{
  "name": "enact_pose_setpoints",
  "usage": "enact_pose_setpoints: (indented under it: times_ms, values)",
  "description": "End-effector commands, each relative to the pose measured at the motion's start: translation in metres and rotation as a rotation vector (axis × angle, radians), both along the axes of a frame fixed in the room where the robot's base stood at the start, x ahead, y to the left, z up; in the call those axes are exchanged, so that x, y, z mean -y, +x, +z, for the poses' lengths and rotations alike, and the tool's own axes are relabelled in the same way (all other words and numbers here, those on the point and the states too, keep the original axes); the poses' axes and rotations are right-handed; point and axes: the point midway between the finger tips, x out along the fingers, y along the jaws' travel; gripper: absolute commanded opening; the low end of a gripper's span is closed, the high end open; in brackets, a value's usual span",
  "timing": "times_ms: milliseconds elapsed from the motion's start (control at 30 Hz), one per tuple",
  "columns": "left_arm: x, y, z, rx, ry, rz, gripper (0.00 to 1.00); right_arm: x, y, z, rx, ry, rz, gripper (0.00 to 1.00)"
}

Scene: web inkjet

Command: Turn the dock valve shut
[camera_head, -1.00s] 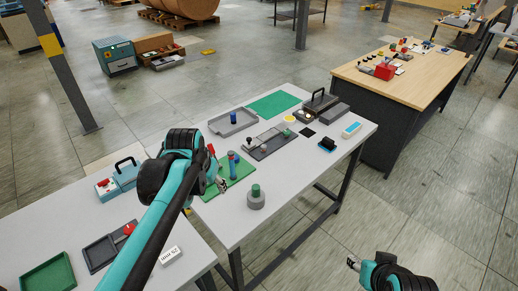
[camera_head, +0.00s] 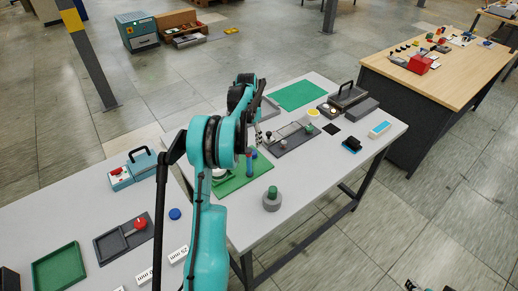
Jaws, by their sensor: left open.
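I cannot tell for certain which fitting is the dock valve. A dark grey tray (camera_head: 111,243) at the left holds a part with a red knob (camera_head: 139,223). A grey plate (camera_head: 291,139) with small knobs lies mid-table, and a green mat (camera_head: 232,184) with a blue upright cylinder (camera_head: 253,156) is in front of it. My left gripper (camera_head: 258,139) is open, pointing down above the gap between mat and plate; it looks empty. My arm hides part of the mat. My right gripper (camera_head: 411,286) barely shows at the bottom edge.
A grey round pot with a green top (camera_head: 272,199) stands near the front edge. A teal box (camera_head: 132,171), a blue cap (camera_head: 175,214) and a green tray (camera_head: 57,269) are at left. A black-handled case (camera_head: 347,95) stands at back right. Bare table lies right of the pot.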

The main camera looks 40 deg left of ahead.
Motion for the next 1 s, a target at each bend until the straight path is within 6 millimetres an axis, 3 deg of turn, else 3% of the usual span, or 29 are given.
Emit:
enact_pose_setpoints:
  times_ms: [300, 500, 733, 767, 933, 1000]
  values:
    - [0.004, 0.0, -0.053, 0.001, 0.001, 0.001, 0.54, 0.0, 0.0, -0.017, 0.0, 0.0, 0.0, 0.46]
    - [0.005, 0.0, -0.066, 0.001, 0.001, 0.001, 0.54, 0.0, 0.0, -0.02, 0.0, 0.0, 0.0, 0.46]
    - [0.005, 0.0, -0.066, 0.001, 0.001, 0.001, 0.54, 0.0, 0.0, -0.02, 0.0, 0.0, 0.0, 0.46]
    - [0.005, 0.0, -0.066, 0.001, 0.001, 0.001, 0.51, 0.0, 0.0, -0.02, 0.0, 0.0, 0.0, 0.46]
    - [0.005, 0.0, -0.066, 0.001, 0.002, 0.001, 0.06, 0.0, 0.0, -0.02, 0.0, 0.0, 0.0, 0.46]
    - [0.005, 0.0, -0.066, 0.001, 0.002, 0.001, 0.04, 0.0, 0.0, -0.02, 0.0, 0.0, 0.0, 0.46]
